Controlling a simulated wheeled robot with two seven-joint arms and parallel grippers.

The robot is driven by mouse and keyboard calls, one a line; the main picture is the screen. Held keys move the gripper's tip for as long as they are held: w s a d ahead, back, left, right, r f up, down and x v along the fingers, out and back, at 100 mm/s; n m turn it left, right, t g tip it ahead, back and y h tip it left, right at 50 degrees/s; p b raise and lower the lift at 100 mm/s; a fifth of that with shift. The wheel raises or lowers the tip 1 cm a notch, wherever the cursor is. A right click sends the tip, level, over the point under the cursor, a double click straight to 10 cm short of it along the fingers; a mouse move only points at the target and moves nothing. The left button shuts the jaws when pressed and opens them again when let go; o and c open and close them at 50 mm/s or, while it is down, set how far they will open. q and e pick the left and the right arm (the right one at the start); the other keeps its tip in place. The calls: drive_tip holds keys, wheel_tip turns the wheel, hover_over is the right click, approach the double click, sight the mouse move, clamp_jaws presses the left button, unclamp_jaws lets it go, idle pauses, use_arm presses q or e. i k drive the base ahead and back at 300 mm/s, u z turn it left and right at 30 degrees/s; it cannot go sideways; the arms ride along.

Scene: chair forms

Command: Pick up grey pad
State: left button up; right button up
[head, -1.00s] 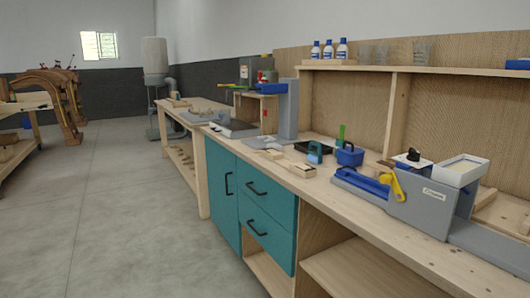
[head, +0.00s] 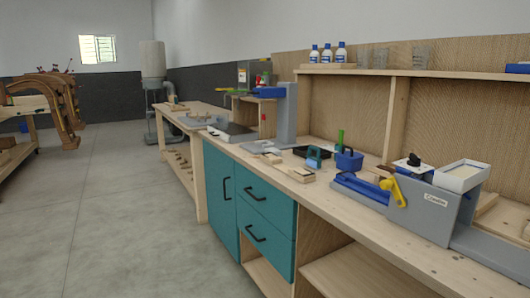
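Flat grey pieces (head: 261,147) lie on the workbench (head: 325,196) at the foot of a grey upright machine. Another flat grey thing (head: 197,119) lies farther back on the far bench. I cannot tell from this distance which of them is the grey pad. Neither of my grippers shows in the head view.
A grey lathe-like machine (head: 432,207) with a yellow handle stands at the right. A blue container (head: 349,161), a black tray (head: 293,152) and wooden pieces (head: 301,174) lie nearby. Teal cabinets (head: 267,213) front the bench. The floor (head: 110,210) at left is clear.

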sight(278, 152)
drive_tip(key=u, duration=0.6)
drive_tip(key=i, duration=1.3)
drive_tip(key=u, duration=0.25)
